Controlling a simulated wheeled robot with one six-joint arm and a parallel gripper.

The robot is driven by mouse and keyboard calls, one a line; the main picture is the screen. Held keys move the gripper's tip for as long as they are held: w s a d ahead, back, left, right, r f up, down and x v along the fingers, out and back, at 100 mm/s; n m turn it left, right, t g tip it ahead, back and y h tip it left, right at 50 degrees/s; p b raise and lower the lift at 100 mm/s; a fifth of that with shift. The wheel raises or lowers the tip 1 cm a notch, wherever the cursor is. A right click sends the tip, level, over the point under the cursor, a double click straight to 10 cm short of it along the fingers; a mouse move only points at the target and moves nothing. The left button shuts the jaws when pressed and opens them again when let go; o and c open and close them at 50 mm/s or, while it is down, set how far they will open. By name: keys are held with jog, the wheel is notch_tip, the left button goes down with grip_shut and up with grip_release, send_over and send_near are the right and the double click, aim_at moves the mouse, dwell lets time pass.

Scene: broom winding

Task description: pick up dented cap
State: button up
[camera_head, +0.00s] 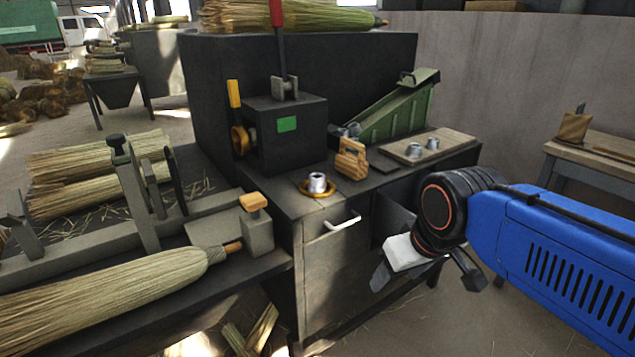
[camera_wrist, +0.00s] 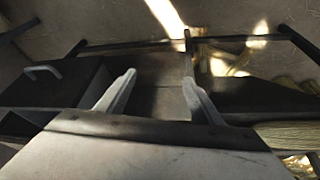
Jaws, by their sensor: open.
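Several small grey metal caps show in the head view. One cap (camera_head: 317,183) stands in a round orange dish (camera_head: 319,192) on the cabinet top. Two more, a left cap (camera_head: 414,150) and a right cap (camera_head: 433,144), stand on a flat board (camera_head: 455,142). Others (camera_head: 350,130) lie at the low end of a green chute (camera_head: 400,110). I cannot tell which cap is dented. My gripper (camera_head: 427,272) is open and empty, in front of the cabinet's right side and below its top. Its two fingers are spread in the wrist view (camera_wrist: 160,88), where no cap shows.
A wooden block-like holder (camera_head: 351,160) stands between the dish and the board. A black box (camera_head: 285,135) with an upright red-handled lever is behind the dish. The cabinet has a drawer with a white handle (camera_head: 343,222). A broom (camera_head: 110,290) lies on the left bench.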

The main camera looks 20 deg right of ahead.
jog(key=w+a+r+n+g, duration=0.2)
jog(key=w+r+n, duration=0.6)
jog(key=w+r, duration=0.85)
notch_tip(320, 180, up, 9)
jog(key=n+g, duration=0.3)
jog(key=n, duration=0.5)
send_over(317, 181)
jog(key=w+d, duration=0.1)
jog(key=w, duration=0.2)
notch_tip(317, 181, down, 18)
jog(key=shift+s+r+n, duration=0.25)
jog(key=shift+s+n, duration=0.05)
jog(key=shift+s, duration=0.05)
jog(key=shift+a, duration=0.1)
jog(key=c, duration=1.2)
jog(key=shift+r, duration=0.1)
